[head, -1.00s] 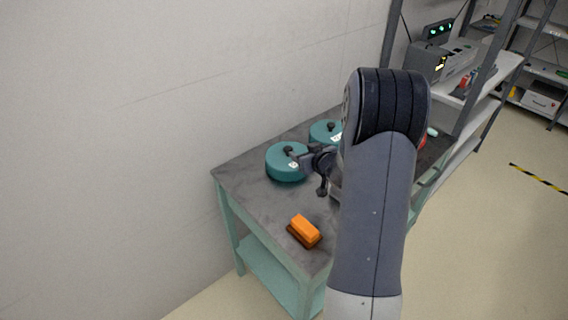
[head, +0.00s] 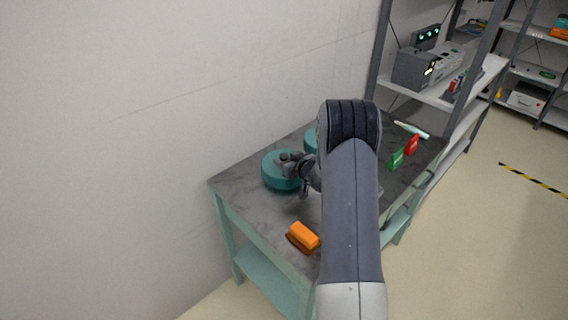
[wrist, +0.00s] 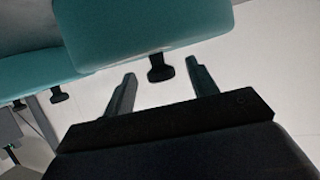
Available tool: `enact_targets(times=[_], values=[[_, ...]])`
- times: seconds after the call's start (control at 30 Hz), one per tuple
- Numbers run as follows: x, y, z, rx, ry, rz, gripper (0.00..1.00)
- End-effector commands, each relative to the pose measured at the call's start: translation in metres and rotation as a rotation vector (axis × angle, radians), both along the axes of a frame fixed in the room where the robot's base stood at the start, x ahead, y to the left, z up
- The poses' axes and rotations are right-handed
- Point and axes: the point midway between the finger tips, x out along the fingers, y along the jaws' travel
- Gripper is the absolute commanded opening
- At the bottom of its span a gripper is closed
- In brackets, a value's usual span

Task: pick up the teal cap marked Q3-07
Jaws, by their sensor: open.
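A round teal cap (head: 277,176) with a dark knob on top sits on the grey cart top near the wall. A second teal cap (head: 310,141) stands behind it, mostly hidden by my arm. No marking can be read on either now. My gripper (head: 288,164) is at the knob of the nearer cap in the head view. In the wrist view my gripper (wrist: 160,83) has its fingers apart, with the dark knob (wrist: 160,68) of a large teal cap (wrist: 150,28) just beyond and between the tips. Another teal cap (wrist: 38,75) with a knob shows at the left.
An orange block-shaped item (head: 302,236) lies near the cart's front edge. Green (head: 396,158) and red (head: 412,145) items and a pale bar (head: 411,130) lie at the right. The wall borders the cart on the left; a metal shelf (head: 450,98) stands behind.

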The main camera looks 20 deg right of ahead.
Motion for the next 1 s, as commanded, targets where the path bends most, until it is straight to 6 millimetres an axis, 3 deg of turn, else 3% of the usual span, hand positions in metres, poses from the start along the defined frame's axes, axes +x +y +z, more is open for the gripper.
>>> enact_targets(times=[0.2,0.47,1.0], values=[[0.019,0.003,-0.008,0.000,0.001,0.000,0.55],[0.021,0.003,-0.009,0.000,0.000,-0.001,0.55],[0.021,0.003,-0.008,0.000,0.000,0.000,0.11]])
